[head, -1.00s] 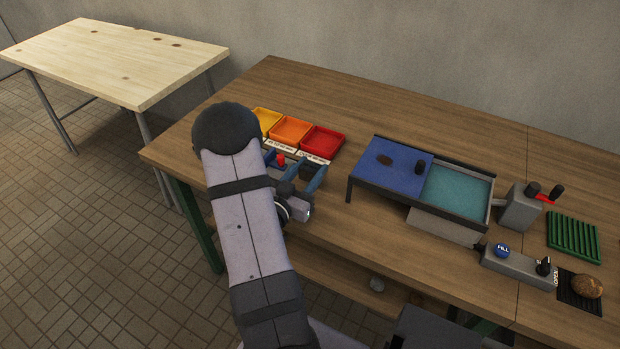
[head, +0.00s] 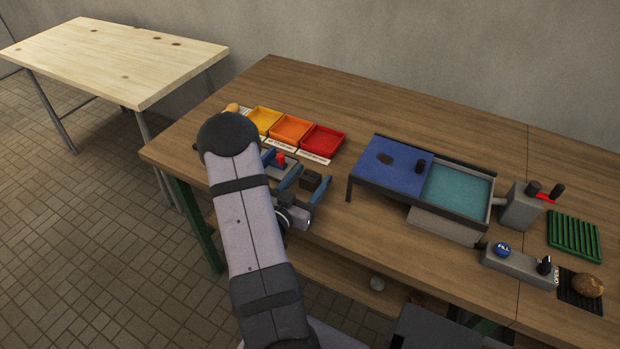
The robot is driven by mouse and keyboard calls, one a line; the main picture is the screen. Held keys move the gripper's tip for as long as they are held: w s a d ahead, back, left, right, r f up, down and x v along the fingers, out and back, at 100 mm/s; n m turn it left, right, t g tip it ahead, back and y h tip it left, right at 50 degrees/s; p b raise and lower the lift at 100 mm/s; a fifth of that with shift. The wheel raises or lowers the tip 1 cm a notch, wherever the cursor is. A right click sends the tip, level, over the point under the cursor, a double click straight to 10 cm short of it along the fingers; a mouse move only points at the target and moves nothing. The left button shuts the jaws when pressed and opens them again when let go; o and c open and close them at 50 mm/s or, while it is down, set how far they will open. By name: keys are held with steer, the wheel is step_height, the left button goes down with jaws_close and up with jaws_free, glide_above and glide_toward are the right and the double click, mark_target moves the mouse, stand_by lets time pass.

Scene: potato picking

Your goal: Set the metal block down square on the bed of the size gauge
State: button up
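The metal block (head: 311,179), a small dark cube, shows between the fingertips of my gripper (head: 307,184) in the head view. My gripper has two blue fingers spread apart, one on each side of the block. I cannot tell whether either finger touches it. The block appears to be at table level, but its underside is hidden by the fingers. The size gauge (head: 280,160), with a grey bed and blue and red parts, is just up and left of the fingers. My arm hides part of the gauge.
Yellow (head: 263,119), orange (head: 290,129) and red (head: 323,140) trays with labels stand behind the gauge. A blue and teal sorting table (head: 398,176) is to the right. A small yellowish object (head: 232,107) lies left of the trays. Bare wood lies between block and sorting table.

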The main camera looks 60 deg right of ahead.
mark_target(306, 183)
stand_by(0.3)
steer(key=a+b, duration=0.2)
steer(key=a, duration=0.3)
steer(key=shift+w+a, duration=0.15)
steer(key=shift+a, duration=0.25)
steer(key=shift+o, duration=0.4)
steer(key=shift+a, duration=0.8)
steer(key=shift+r, duration=0.1)
steer(key=shift+s+d+r+p, duration=0.2)
steer(key=shift+r+p, duration=0.45)
steer(key=shift+p, duration=0.55)
steer(key=shift+f, duration=0.15)
steer(key=shift+d+f+p, duration=0.2)
steer(key=shift+d+p, duration=0.45)
steer(key=shift+d, duration=1.15)
steer(key=shift+d+f+p, duration=0.15)
steer(key=shift+d+p, duration=0.5)
steer(key=shift+d, duration=1.15)
steer(key=c, duration=1.4)
